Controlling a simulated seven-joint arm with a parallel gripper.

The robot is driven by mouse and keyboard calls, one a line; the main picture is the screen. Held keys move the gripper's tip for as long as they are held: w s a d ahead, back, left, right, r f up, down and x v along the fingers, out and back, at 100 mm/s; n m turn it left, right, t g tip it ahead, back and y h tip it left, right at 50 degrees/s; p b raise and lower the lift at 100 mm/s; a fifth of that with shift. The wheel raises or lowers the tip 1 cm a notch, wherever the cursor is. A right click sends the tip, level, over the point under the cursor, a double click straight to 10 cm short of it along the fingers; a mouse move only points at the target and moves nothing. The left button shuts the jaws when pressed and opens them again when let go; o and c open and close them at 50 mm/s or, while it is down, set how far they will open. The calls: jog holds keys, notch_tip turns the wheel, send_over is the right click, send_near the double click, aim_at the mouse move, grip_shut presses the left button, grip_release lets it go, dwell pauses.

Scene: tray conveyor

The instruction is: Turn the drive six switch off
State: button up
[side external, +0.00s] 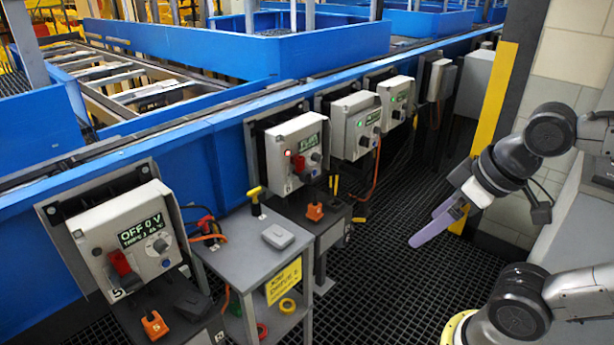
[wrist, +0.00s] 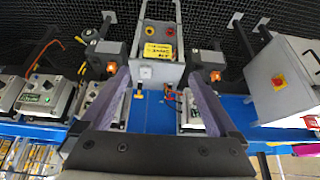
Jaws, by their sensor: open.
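The drive box that I take for drive six (side external: 295,150) is the grey box just past the small side table in the side view. It has a lit green display too small to read, a red light and a dark knob. Its red switch (side external: 299,163) shows at the lower left of its face, but I cannot tell its position. In the wrist view, box faces are partly hidden by my fingers. My gripper (side external: 438,225) is open and empty, above the floor grating, well right of the boxes. Its two lavender fingers also show in the wrist view (wrist: 160,75).
A nearer box marked 5 (side external: 128,240) reads OFF 0 V. A grey side table (side external: 240,250) stands between the boxes, with a yellow-handled tool (side external: 255,200) on it. More drive boxes (side external: 356,125) continue along the blue conveyor (side external: 215,140). The grated floor (side external: 390,270) is open.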

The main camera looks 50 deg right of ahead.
jog(key=shift+w+r, duration=0.15)
jog(key=shift+w, duration=0.15)
jog(key=shift+c, duration=0.4)
jog(key=w+d+r+n+t, duration=0.1)
jog(key=w+r+t, duration=0.4)
jog(key=w+r, duration=0.5)
jog(key=w+d+r+t, duration=0.2)
jog(key=w+r+t, duration=0.5)
jog(key=w, duration=0.5)
jog(key=w+d+n+t+y, duration=0.1)
jog(key=w+d+n+y, duration=0.15)
jog(key=w, duration=1.15)
jog(key=w+d+f, duration=0.4)
jog(key=f, duration=0.2)
jog(key=m+h, duration=0.1)
jog(key=m, duration=0.4)
send_near(307, 183)
jog(key=shift+g, duration=0.3)
jog(key=w, duration=0.3)
jog(key=w+r, duration=0.1)
jog(key=w, duration=0.6)
jog(key=shift+w+r, duration=0.35)
jog(key=shift+w, duration=0.05)
